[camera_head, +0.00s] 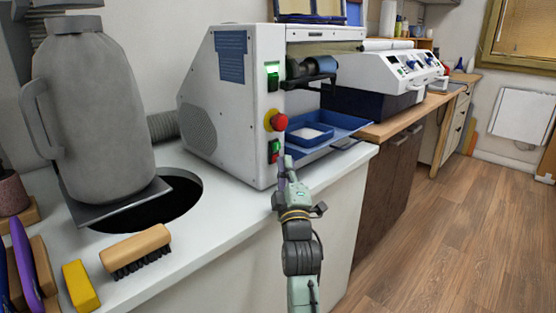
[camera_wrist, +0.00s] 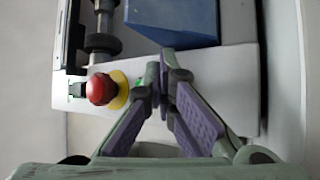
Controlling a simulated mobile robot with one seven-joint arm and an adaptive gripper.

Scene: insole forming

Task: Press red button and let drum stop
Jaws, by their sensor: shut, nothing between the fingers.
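The white machine (camera_head: 230,95) stands on the counter. A large red mushroom button (camera_head: 280,122) on a yellow collar is on its front; it also shows in the wrist view (camera_wrist: 101,88). Below it is a small switch with red and green parts (camera_head: 274,151). A green-lit switch (camera_head: 272,76) is higher up. The dark drum (camera_head: 325,66) sticks out at the upper right; I cannot tell if it turns. My gripper (camera_head: 286,162) is shut and empty, its tips close to the small lower switch and partly hiding it in the wrist view (camera_wrist: 162,78). Contact is unclear.
A blue tray (camera_head: 345,127) juts out right of my gripper. A grey jug-like vessel (camera_head: 95,100) stands by a round hole in the counter at left. A brush (camera_head: 137,250) and a yellow block (camera_head: 80,285) lie in front. Floor at right is clear.

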